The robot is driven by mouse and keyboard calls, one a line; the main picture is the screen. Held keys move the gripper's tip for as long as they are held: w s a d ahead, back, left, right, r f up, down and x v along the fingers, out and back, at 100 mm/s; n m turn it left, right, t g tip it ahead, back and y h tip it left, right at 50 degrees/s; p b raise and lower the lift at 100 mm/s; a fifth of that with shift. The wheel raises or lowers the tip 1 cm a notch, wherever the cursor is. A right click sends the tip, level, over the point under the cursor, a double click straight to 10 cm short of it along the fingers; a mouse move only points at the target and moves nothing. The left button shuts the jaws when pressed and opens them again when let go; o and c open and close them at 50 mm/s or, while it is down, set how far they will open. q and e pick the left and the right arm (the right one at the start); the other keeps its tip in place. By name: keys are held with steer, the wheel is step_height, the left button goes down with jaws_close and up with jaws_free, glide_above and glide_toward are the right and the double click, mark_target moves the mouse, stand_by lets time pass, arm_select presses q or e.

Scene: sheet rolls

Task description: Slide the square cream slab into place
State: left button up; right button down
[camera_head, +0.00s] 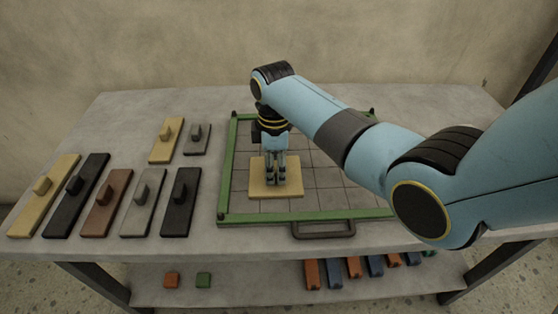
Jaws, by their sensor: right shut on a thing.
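The square cream slab (258,188) lies flat on the grid inside the green-framed tray (224,170), toward the tray's left side. A narrow strip of grid shows between the slab and the left rail. My right gripper (275,182) points down over the slab's middle and is shut on it, probably by a knob that the fingers hide. My right arm comes in from the right and covers part of the tray's back and right side. My left gripper is not in view.
Several knobbed slabs lie left of the tray: a long cream one (52,200), black ones, a brown one (103,208) and grey ones. A dark handle (323,231) is at the tray's front. Coloured blocks sit on the lower shelf. The grid in front right is clear.

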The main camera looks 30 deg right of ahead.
mark_target(256, 189)
steer(key=shift+s+a+p, duration=0.2)
steer(key=shift+a+p, duration=0.25)
steer(key=shift+a, duration=0.55)
steer(key=shift+s+a+p, duration=0.25)
steer(key=shift+a+p, duration=0.15)
steer(key=shift+a, duration=0.6)
steer(key=shift+s+a+p, duration=0.2)
steer(key=shift+a+p, duration=0.25)
steer(key=shift+a, duration=0.55)
steer(key=c, duration=0.6)
jaws_free()
steer(key=shift+a, duration=0.1)
